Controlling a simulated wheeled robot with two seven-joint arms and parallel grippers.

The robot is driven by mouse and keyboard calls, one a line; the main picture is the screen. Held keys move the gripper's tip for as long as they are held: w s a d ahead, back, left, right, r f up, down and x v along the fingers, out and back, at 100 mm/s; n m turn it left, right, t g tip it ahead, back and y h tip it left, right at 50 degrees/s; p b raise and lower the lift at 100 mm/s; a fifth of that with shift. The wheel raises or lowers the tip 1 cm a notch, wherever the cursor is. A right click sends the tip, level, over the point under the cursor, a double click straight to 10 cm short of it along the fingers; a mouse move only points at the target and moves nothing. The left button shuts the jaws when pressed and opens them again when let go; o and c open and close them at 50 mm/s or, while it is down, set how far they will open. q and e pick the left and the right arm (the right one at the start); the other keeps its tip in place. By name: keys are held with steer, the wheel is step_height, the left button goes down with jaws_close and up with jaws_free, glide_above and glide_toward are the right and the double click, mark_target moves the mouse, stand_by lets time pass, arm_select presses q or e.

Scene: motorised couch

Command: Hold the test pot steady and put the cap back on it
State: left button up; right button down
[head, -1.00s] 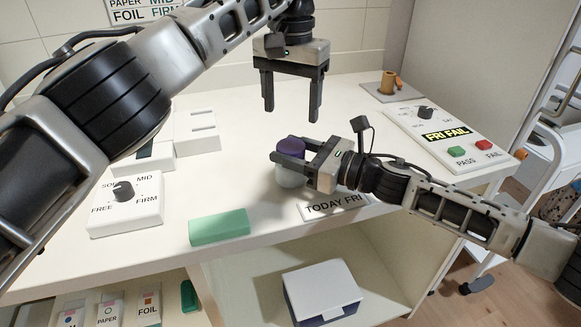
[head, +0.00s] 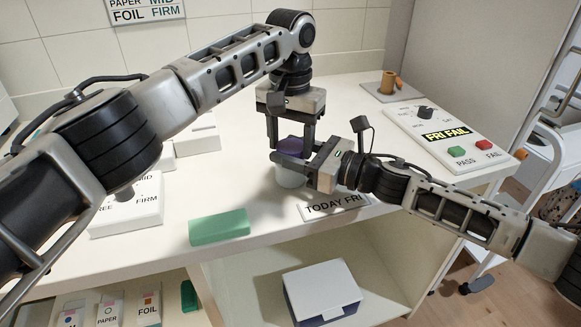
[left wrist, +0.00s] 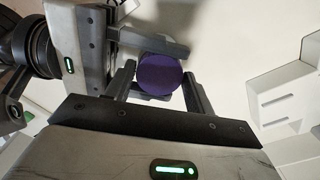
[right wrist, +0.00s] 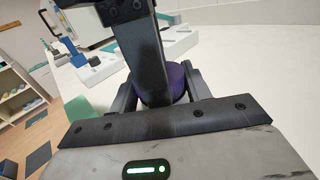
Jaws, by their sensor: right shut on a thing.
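The test pot (head: 290,178) is a small white cylinder on the counter, partly hidden by my right gripper. The purple cap (head: 292,144) sits on top of it; whether it is fully seated I cannot tell. The cap's round top shows in the left wrist view (left wrist: 160,75), and part of its side in the right wrist view (right wrist: 165,88). My right gripper (head: 285,164) is shut on the pot from the right, just below the cap. My left gripper (head: 291,141) points down from above, open, with its fingers on either side of the cap.
A "TODAY FRI" sign (head: 336,206) lies right of the pot near the front edge. A green block (head: 219,226) lies to the left. A panel (head: 450,136) with PASS and FAIL buttons stands at the right. A dial box (head: 140,212) is at the left.

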arm_select(q)
steer(key=c, duration=0.6)
steer(key=m, duration=0.3)
steer(key=o, duration=1.1)
steer(key=shift+r, duration=0.1)
steer(key=shift+r, duration=2.2)
steer(key=o, duration=0.5)
